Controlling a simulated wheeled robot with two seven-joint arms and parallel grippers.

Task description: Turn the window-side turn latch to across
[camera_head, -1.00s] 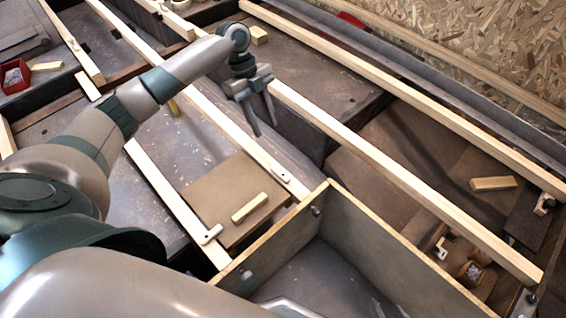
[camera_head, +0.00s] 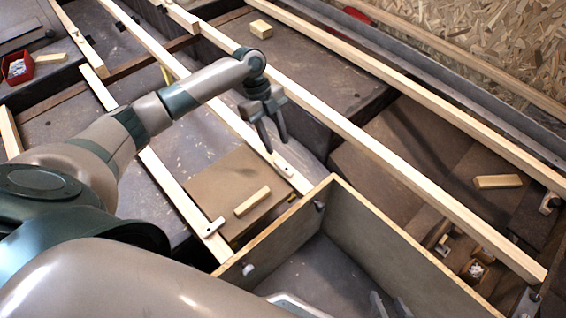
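Two small pale wooden turn latches flank a brown board panel. One latch (camera_head: 283,168) lies along the rail at the panel's upper right. The other latch (camera_head: 213,227) sits on the lower-left rail, turned across it with one end toward the panel (camera_head: 215,181). I cannot tell for certain which is the window-side one. My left gripper (camera_head: 275,147) points down just above the upper-right latch, its fingers apart with nothing between them. Contact with the latch or rail is unclear. Grey tips at the bottom edge look like my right gripper (camera_head: 390,306), mostly cut off.
A loose wood block (camera_head: 252,201) lies on the panel. An open box with upright walls (camera_head: 375,235) stands at lower right. Long pale rails (camera_head: 360,143) cross the scene. A red bin (camera_head: 18,68) is at far left, and another block (camera_head: 497,182) lies right.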

